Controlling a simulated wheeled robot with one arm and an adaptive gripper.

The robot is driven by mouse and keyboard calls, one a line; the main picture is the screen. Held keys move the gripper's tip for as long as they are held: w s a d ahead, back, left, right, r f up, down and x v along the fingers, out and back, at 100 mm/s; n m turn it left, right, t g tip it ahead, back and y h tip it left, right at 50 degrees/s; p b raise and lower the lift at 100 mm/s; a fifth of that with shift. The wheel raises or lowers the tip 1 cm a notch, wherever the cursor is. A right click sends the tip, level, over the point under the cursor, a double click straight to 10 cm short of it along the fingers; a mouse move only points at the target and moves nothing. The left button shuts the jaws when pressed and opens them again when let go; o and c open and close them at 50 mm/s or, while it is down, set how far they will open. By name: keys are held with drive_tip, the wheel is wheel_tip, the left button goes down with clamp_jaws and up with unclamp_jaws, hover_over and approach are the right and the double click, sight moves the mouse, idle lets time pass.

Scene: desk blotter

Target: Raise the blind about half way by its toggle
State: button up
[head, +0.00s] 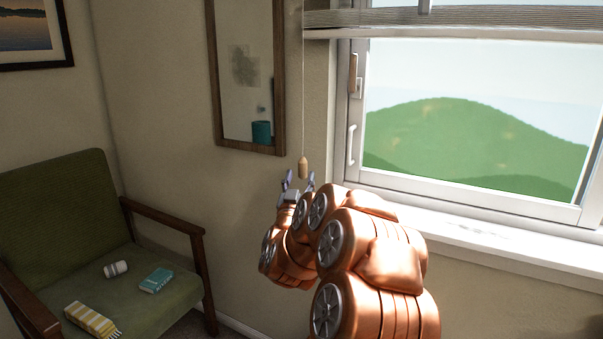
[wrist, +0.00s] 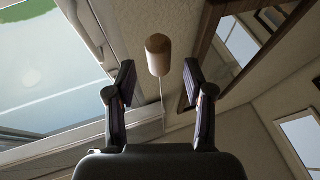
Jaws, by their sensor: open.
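The wooden toggle (head: 303,167) hangs upright on a thin cord (head: 303,90) in front of the wall, left of the window. The blind (head: 450,17) shows along the top of the head view, its bottom rail above the open glass; its top is out of frame. My gripper (head: 299,181) is open and empty, just below the toggle. In the wrist view the toggle (wrist: 158,55) appears centred between and slightly beyond the fingertips of my gripper (wrist: 159,78), touching neither finger. The cord runs away behind it.
A wood-framed mirror (head: 247,75) hangs close left of the cord. The window frame (head: 351,120), with handles, and the sill (head: 470,235) are at the right. A green armchair (head: 60,210) holding small items stands lower left.

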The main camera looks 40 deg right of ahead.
drive_tip(key=v, duration=0.3)
drive_tip(key=shift+a, duration=0.1)
idle(0.5)
